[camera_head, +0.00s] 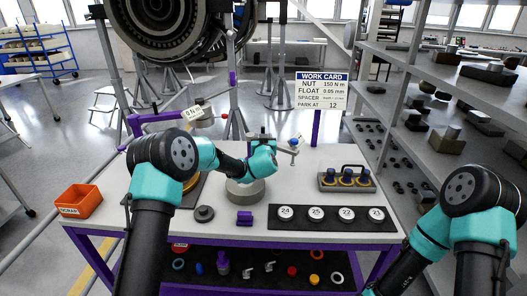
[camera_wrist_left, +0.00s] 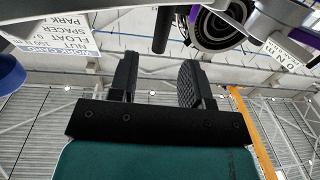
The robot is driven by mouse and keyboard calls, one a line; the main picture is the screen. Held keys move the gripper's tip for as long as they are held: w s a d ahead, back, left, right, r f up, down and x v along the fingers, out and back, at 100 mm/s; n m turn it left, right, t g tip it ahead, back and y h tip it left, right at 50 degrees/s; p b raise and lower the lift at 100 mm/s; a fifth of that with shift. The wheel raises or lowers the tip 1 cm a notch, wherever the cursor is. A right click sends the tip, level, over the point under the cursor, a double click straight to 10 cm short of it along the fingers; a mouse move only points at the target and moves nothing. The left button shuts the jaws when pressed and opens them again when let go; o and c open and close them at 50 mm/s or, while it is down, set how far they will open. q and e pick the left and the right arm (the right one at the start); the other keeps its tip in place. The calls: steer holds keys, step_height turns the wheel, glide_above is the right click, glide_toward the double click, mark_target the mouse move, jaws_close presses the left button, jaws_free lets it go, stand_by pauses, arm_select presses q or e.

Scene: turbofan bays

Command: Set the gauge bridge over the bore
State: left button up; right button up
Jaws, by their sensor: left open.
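A grey ring with a bore (camera_head: 245,191) sits on the white bench, below my left forearm. My left gripper (camera_head: 262,136) is above and behind the ring and points upward; its two fingers stand apart with nothing between them in the left wrist view (camera_wrist_left: 157,75). A small pale piece with a blue tip (camera_head: 290,149), possibly the gauge bridge, is just right of the gripper; I cannot tell if they touch. A blue round part (camera_wrist_left: 9,76) shows at the left edge of the wrist view. My right gripper is outside the view.
Numbered discs lie on a black mat (camera_head: 330,226) at the front right. A tray (camera_head: 347,188) with yellow-ringed parts stands behind it. A dark disc (camera_head: 204,214), a purple block (camera_head: 244,218) and an orange bin (camera_head: 79,201) are at the front and left. The turbofan (camera_head: 165,25) hangs behind.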

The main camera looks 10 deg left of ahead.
arm_select(q)
steer(key=s+d, duration=0.1)
steer(key=s, duration=0.7)
steer(key=shift+s+d, duration=0.2)
steer(key=shift+s, duration=0.15)
steer(key=shift+a, duration=0.1)
